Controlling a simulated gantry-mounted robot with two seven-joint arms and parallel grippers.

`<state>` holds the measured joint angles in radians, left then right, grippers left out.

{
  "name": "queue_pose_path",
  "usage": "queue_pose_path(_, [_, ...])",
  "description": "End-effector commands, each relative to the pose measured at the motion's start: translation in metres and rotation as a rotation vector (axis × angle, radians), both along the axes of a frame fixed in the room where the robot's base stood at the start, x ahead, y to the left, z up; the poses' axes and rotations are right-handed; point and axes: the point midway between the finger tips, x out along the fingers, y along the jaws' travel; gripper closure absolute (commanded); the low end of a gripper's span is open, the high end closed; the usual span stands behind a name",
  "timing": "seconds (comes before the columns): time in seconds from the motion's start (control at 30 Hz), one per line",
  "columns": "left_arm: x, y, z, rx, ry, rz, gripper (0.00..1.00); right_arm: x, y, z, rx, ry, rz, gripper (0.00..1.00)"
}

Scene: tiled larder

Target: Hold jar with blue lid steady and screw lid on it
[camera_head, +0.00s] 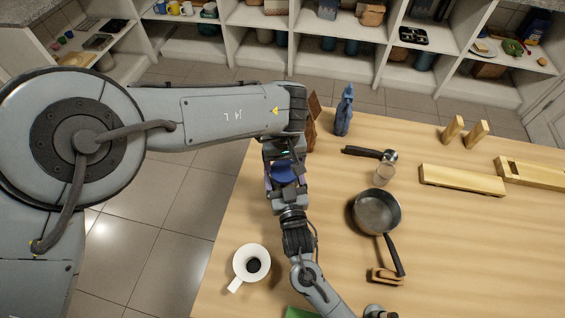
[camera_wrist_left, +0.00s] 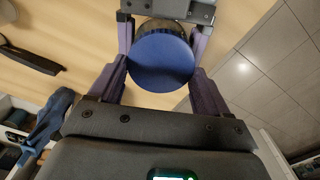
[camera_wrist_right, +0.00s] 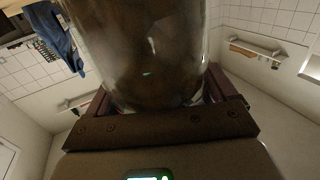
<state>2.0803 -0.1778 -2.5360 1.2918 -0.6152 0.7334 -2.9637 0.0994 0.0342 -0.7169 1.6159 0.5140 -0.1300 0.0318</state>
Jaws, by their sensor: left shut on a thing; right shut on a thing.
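The blue lid (camera_head: 284,173) is seen between my two grippers near the left edge of the wooden table. In the left wrist view the lid (camera_wrist_left: 160,62) lies between the fingers of my left gripper (camera_wrist_left: 160,72), which is shut on it. The glass jar (camera_wrist_right: 150,50) has dark contents and fills the top of the right wrist view. My right gripper (camera_wrist_right: 158,90) is shut on the jar, coming from the front of the table. The lid covers the jar's mouth in the left wrist view. I cannot tell how tightly it sits.
A white mug (camera_head: 240,266) stands at the front left. A frying pan (camera_head: 377,211), a glass (camera_head: 383,175), a dark-handled utensil (camera_head: 370,153) and a blue object (camera_head: 344,112) lie right of the grippers. Wooden pieces (camera_head: 462,180) are farther right.

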Motion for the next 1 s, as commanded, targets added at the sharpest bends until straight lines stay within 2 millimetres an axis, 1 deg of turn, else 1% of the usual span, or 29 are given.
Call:
queue_pose_path(0.03, [0.0,0.0,0.001,0.001,-0.002,-0.043,0.51,0.0,0.001,0.0,0.0,-0.001,0.001,1.0])
queue_pose_path(0.1, [0.0,0.0,0.001,-0.001,0.0,-0.074,0.51,0.0,0.001,0.0,0.0,-0.001,0.001,1.0])
queue_pose_path(0.37, [0.0,-0.001,0.001,-0.002,0.001,-0.074,0.51,0.0,0.001,0.0,0.0,0.0,0.001,1.0])
queue_pose_path(0.4, [0.0,-0.001,0.001,-0.002,0.001,-0.074,0.17,0.0,0.001,0.0,0.0,0.0,0.001,1.0])
queue_pose_path(0.5, [0.0,-0.001,0.001,-0.002,0.001,-0.073,0.01,0.0,0.001,0.0,0.0,0.0,0.001,1.0])
queue_pose_path(0.53, [0.0,-0.001,0.001,-0.002,0.001,-0.073,0.0,0.0,0.001,0.0,0.0,0.0,0.001,1.0])
queue_pose_path(0.8, [0.0,0.0,0.002,-0.001,0.0,-0.072,0.0,0.0,0.0,0.0,0.0,0.0,0.001,1.0])
queue_pose_path(0.87, [0.0,0.0,0.006,-0.002,0.0,-0.072,0.0,0.0,0.0,0.0,0.0,0.0,0.001,1.0])
queue_pose_path(1.0, [0.0,0.0,0.019,-0.001,-0.001,-0.072,0.0,0.0,0.0,0.0,0.0,0.0,0.001,1.0])
